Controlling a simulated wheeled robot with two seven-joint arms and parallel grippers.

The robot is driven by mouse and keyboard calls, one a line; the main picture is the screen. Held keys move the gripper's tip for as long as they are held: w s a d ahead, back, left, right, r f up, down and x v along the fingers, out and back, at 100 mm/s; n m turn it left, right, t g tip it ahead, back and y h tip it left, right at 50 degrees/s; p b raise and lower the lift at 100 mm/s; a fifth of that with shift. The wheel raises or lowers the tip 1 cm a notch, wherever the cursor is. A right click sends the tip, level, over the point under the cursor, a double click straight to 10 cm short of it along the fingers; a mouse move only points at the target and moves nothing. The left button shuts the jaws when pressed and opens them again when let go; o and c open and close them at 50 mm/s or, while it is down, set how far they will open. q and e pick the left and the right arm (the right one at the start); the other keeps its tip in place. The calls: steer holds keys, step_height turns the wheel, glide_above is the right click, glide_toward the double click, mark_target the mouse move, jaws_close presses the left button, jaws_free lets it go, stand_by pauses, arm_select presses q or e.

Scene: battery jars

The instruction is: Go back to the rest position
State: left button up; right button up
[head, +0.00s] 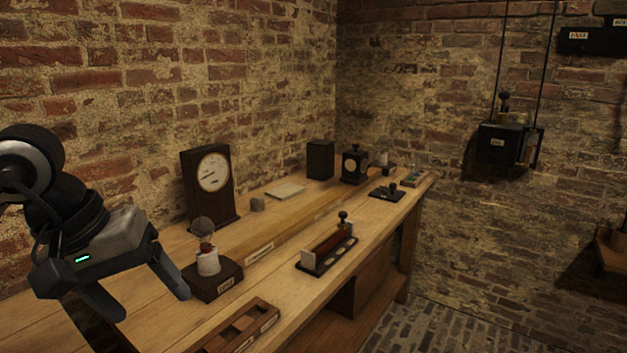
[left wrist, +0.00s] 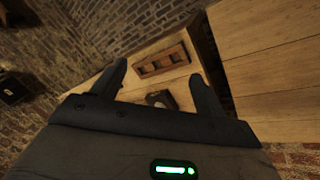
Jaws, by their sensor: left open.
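My left gripper (head: 140,305) is at the left of the head view, raised above the near left part of the wooden workbench (head: 287,320). Its two fingers are spread apart with nothing between them. In the left wrist view the open gripper (left wrist: 160,85) also shows, with the bench below it. My right gripper is in neither view.
A dial meter (head: 211,184) stands against the brick wall. A slider device with a knob (head: 328,250) sits mid-bench. Dark boxes (head: 320,160) and small items stand at the far end. A switch box (head: 503,143) hangs on the right wall. The brick floor on the right is clear.

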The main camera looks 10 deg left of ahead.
arm_select(q)
steer(key=s+d+n+g+h, duration=0.2)
steer(key=s+d+n+h, duration=0.1)
steer(key=d+n+h, duration=1.55)
steer(key=w+a+f+n+t+y, duration=0.3)
steer(key=f+n+t+y, duration=0.4)
steer(key=n, duration=1)
steer(key=w+a+f+n+t+y, duration=0.25)
steer(key=f+n+t+y, duration=0.6)
steer(key=n, duration=0.75)
steer(key=s+f+n+g+y, duration=0.1)
steer(key=s+f+n+g, duration=0.2)
steer(key=s+f+n, duration=0.2)
steer(key=s+a+f+n+g+y, duration=0.1)
steer(key=s+f+n+g, duration=0.2)
steer(key=s+f+n, duration=0.3)
step_height(320, 180, down, 7)
steer(key=n, duration=0.3)
steer(key=shift+a+y, duration=0.3)
steer(key=shift+y, duration=0.1)
steer(key=shift+w+r, duration=0.1)
steer(key=shift+r, duration=0.05)
